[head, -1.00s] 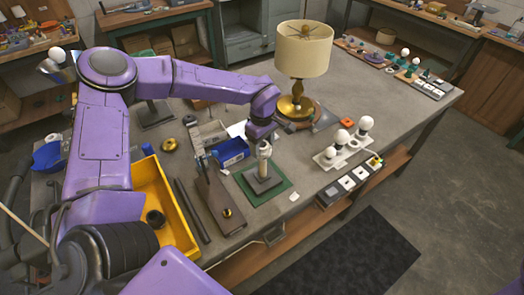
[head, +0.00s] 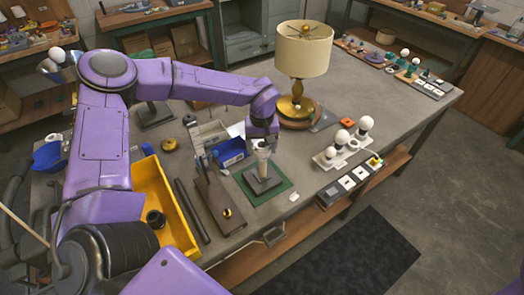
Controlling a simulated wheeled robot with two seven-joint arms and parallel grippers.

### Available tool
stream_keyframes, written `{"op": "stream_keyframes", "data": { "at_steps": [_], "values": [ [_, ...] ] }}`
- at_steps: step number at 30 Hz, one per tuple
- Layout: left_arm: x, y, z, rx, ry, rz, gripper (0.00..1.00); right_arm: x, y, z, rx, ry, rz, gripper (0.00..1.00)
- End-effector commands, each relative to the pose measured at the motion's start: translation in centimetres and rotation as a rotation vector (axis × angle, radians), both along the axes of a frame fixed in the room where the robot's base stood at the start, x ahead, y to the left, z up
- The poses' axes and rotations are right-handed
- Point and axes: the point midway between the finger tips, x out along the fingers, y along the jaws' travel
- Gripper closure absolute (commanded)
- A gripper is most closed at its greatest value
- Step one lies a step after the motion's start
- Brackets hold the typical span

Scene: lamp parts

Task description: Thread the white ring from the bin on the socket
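The socket (head: 263,169) is a pale upright post on a dark square base, standing on a green mat (head: 285,189). My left gripper (head: 263,146) points down directly over the socket, its fingertips at the socket's top. The fingers are small and dark here, so their opening does not show. I cannot make out a white ring apart from the pale top of the socket; if one is there, the gripper hides it. A yellow bin (head: 166,190) stands left of the socket, with a dark round part (head: 155,219) in it. My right gripper is not in view.
A blue bin (head: 230,152) stands just behind and left of the socket. A brown block (head: 220,206) lies left of the mat. A lamp (head: 303,52) stands behind. A white holder with bulbs (head: 341,153) is to the right. The table's front edge is close.

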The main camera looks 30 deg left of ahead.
Motion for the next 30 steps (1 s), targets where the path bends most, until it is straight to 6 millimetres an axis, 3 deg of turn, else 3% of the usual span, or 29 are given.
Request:
{"op": "stream_keyframes", "data": {
  "at_steps": [11, 14, 24, 30],
  "values": [
    [0.2, 0.0, 0.4, 0.0, -0.006, 0.005, 0.1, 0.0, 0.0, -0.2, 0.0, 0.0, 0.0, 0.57],
    [0.3, 0.0, 1.8, 0.0, -0.01, 0.006, 0.1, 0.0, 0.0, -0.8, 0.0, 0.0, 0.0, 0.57],
    [0.2, 0.1, 9.2, -0.001, -0.005, 0.005, 0.1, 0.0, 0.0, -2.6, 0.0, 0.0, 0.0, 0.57],
    [0.2, 0.1, 10.5, -0.002, -0.001, 0.004, 0.1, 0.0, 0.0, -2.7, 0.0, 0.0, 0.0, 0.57]
  ]
}}
